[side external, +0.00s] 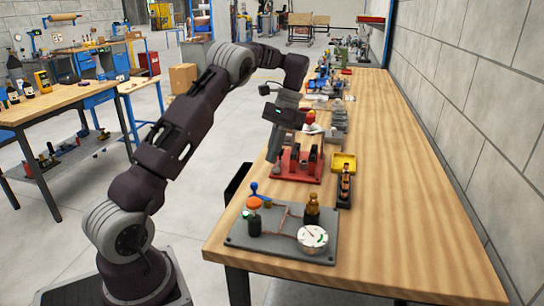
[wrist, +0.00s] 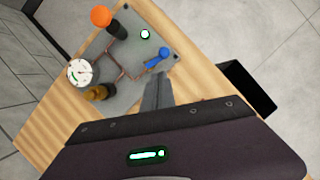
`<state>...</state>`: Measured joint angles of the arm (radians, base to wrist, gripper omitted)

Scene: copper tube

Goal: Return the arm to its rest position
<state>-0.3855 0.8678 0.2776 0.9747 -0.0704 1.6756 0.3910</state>
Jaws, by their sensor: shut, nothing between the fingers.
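My arm is raised over the left edge of the wooden workbench (side external: 400,180). My gripper (side external: 274,158) hangs down, shut and empty, beside the red fixture (side external: 298,165) in the side view; I cannot tell if they touch. In the wrist view my shut gripper (wrist: 156,96) points toward a grey board. The grey board (side external: 265,240) lies on the near end of the bench, apart from my gripper. It carries thin copper tubing (wrist: 122,62), a blue-handled valve (wrist: 157,56), an orange-topped part (wrist: 101,16), a white dial gauge (wrist: 80,73) and a brown-gold fitting (wrist: 97,92).
A yellow tray (side external: 344,163) and a dark narrow tray (side external: 345,187) sit right of the red fixture. Several tools line the bench farther back. A block wall (side external: 450,90) runs along the right. A black bin (wrist: 246,88) is beside the bench. The bench's right side is clear.

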